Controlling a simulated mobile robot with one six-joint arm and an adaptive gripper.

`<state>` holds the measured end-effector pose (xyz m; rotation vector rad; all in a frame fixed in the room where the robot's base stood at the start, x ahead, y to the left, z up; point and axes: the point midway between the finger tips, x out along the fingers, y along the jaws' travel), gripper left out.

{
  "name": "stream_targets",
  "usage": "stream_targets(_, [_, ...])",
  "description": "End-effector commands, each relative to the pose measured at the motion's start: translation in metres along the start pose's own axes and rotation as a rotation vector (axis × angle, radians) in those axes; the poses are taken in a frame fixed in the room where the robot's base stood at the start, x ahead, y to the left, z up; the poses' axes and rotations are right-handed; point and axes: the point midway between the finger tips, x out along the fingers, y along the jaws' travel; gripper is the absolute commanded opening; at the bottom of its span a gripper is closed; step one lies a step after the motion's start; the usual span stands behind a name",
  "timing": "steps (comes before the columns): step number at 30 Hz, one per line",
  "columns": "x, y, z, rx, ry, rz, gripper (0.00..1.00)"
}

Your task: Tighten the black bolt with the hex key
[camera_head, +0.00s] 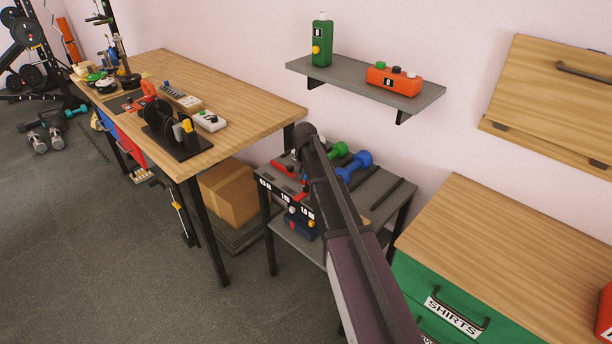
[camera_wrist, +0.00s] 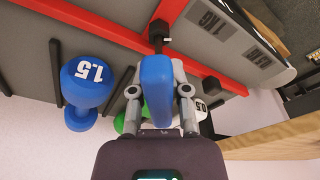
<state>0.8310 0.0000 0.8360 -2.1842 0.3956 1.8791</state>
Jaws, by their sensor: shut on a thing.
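My gripper (camera_wrist: 158,92) is shut on a blue, rounded piece (camera_wrist: 157,78), which looks like the hex key's handle, between its two grey fingers in the wrist view. Just beyond its far end is a small black piece (camera_wrist: 158,32) beside the red bars. I cannot tell whether this is the black bolt or part of the key, or whether key and bolt touch. In the head view my arm covers most of the gripper and the work spot above the small grey table (camera_head: 382,188).
A blue dumbbell (camera_wrist: 88,80) marked 1.5 and a green dumbbell (camera_head: 338,152) lie close by. A pale weight (camera_wrist: 201,108) marked 0.5 sits right of my fingers. A wooden workbench (camera_head: 255,103) stands left, a wall shelf (camera_head: 340,82) behind, and a green drawer cabinet (camera_head: 420,285) right.

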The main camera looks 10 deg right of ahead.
Motion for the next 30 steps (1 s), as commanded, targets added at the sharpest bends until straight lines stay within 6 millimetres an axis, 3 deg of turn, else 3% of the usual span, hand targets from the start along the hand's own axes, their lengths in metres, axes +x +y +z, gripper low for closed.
stream_targets(21, [0.0001,0.0013,-0.0009,0.511,0.0,0.078,0.0])
stream_targets(30, [0.0,0.0017,-0.0006,0.567,0.0,0.087,0.0])
